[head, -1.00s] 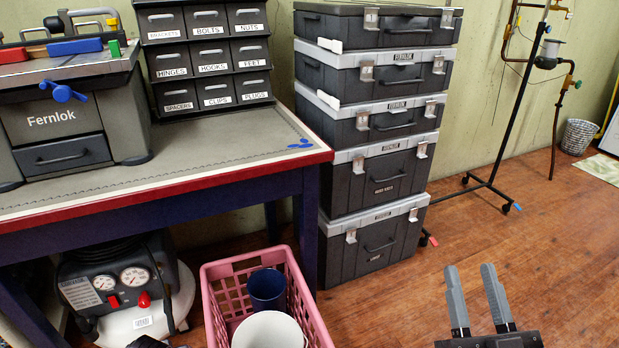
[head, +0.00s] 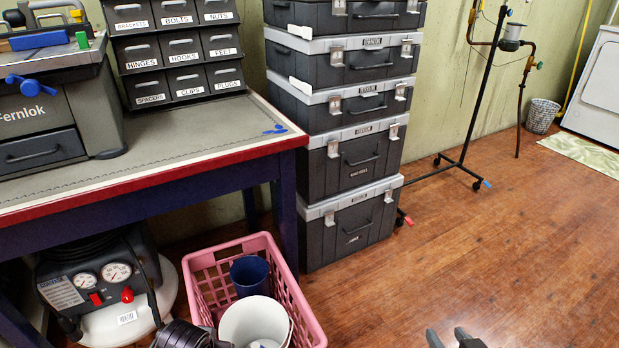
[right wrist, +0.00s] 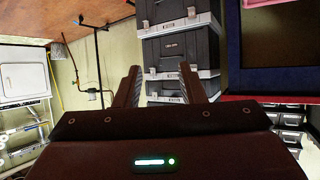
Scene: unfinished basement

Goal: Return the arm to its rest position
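My right gripper (head: 452,339) shows only as dark fingertips at the bottom edge of the head view, over bare wooden floor. In the right wrist view the gripper (right wrist: 158,84) has its two grey fingers well apart, with nothing between them. The wrist picture is upside down, with the floor at its top. A dark ribbed part at the bottom edge of the head view, left of the pink crate's middle, may belong to my left arm; no left fingers show.
A pink crate (head: 308,319) holds a blue cup (head: 249,275) and a white container (head: 254,319). The workbench (head: 200,172), stacked black cases (head: 352,229) and a compressor (head: 97,296) stand around it. A wheeled stand (head: 482,103) is behind. The floor (head: 480,245) at right is clear.

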